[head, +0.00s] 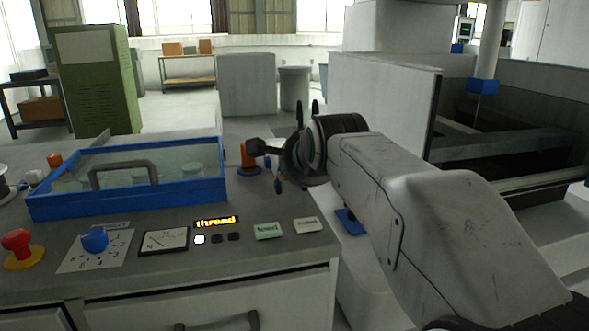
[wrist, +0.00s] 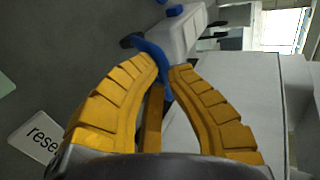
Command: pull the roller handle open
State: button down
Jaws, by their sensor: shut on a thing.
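In the wrist view a curved blue handle (wrist: 148,48), with a dark end at its upper left, passes between the tips of my yellow fingers. I take it for the roller handle. My gripper (wrist: 165,66) is shut on it, and the tips close around its narrow part. In the head view my gripper (head: 274,168) is above the right rear of the grey control desk. The handle is mostly hidden there by my wrist, so its swing angle cannot be told.
A blue-framed glass lid (head: 127,210) with a grey handle lies left of my gripper. An orange post (head: 248,157) stands close by. A white machine panel (head: 385,95) rises behind my arm.

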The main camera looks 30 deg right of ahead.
jog(key=shift+f, duration=0.5)
jog(key=c, duration=1.5)
grip_release()
jog(key=o, duration=0.4)
jog(key=shift+r, duration=0.2)
jog(key=v, duration=1.2)
jog(key=shift+w+r, duration=0.1)
